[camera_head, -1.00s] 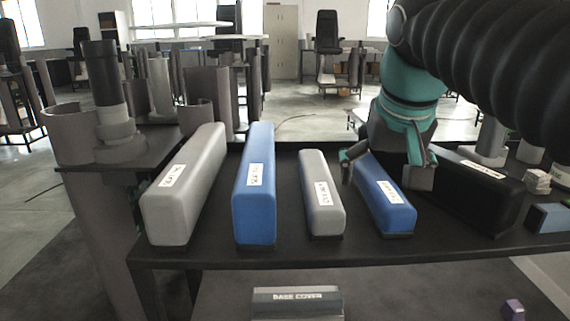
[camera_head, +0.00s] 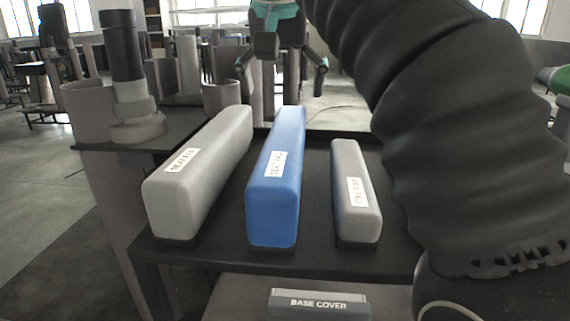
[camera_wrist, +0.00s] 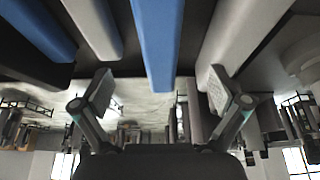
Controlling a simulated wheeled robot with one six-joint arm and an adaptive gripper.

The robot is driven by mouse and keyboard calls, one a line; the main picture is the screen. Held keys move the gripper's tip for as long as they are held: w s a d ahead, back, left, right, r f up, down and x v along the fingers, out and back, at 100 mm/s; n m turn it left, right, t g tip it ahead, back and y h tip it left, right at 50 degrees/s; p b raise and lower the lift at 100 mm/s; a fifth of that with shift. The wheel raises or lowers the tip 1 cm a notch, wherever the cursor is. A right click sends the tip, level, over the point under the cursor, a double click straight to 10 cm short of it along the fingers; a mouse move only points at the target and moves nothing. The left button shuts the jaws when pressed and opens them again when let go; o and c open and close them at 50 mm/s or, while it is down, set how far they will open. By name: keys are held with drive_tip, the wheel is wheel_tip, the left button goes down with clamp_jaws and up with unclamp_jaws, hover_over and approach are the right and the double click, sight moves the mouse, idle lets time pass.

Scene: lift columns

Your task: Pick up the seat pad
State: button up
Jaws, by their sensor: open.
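Several long padded blocks with white labels lie side by side on a dark shelf; the labels are too small to read, so I cannot tell which is the seat pad. In the head view they are a large grey block (camera_head: 205,172), a large blue block (camera_head: 274,190) and a smaller grey block (camera_head: 355,190). My gripper (camera_head: 284,68) is open and empty, raised above the far end of the large blue block. In the wrist view my gripper (camera_wrist: 156,90) has the large blue block (camera_wrist: 157,35) between its spread fingers, apart from them. A smaller blue block (camera_wrist: 38,30) shows at upper left.
My arm hides the shelf's right part in the head view. A grey box marked BASE COVER (camera_head: 318,303) sits below the shelf's front edge (camera_head: 270,262). A dark upright cylinder (camera_head: 122,50) on a grey base stands at left, beside a curved grey shell (camera_head: 85,112).

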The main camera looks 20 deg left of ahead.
sight(285, 134)
drive_tip(key=b+x, duration=0.2)
drive_tip(key=x, duration=0.3)
drive_tip(key=shift+w+f, duration=0.15)
drive_tip(key=shift+f, duration=0.05)
drive_tip(key=shift+b+x, duration=1.3)
drive_tip(key=shift+x, duration=1.35)
drive_tip(key=shift+c, duration=0.3)
drive_tip(key=c, duration=1.7)
wheel_tip(285, 134, up, 4)
drive_tip(key=p, duration=0.3)
drive_tip(key=shift+r, duration=0.2)
drive_tip(key=w+d+r+p, duration=0.1)
drive_tip(key=d+r+p, duration=0.1)
drive_tip(key=d+r, duration=0.1)
drive_tip(key=w+d+r+p, duration=0.1)
drive_tip(key=d+r+p, duration=0.1)
drive_tip(key=d+r, duration=0.2)
drive_tip(key=w+d+r+p, duration=0.1)
drive_tip(key=d+r+p, duration=0.1)
drive_tip(key=d+r, duration=0.2)
drive_tip(key=shift+w+r, duration=0.25)
drive_tip(key=shift+r, duration=0.55)
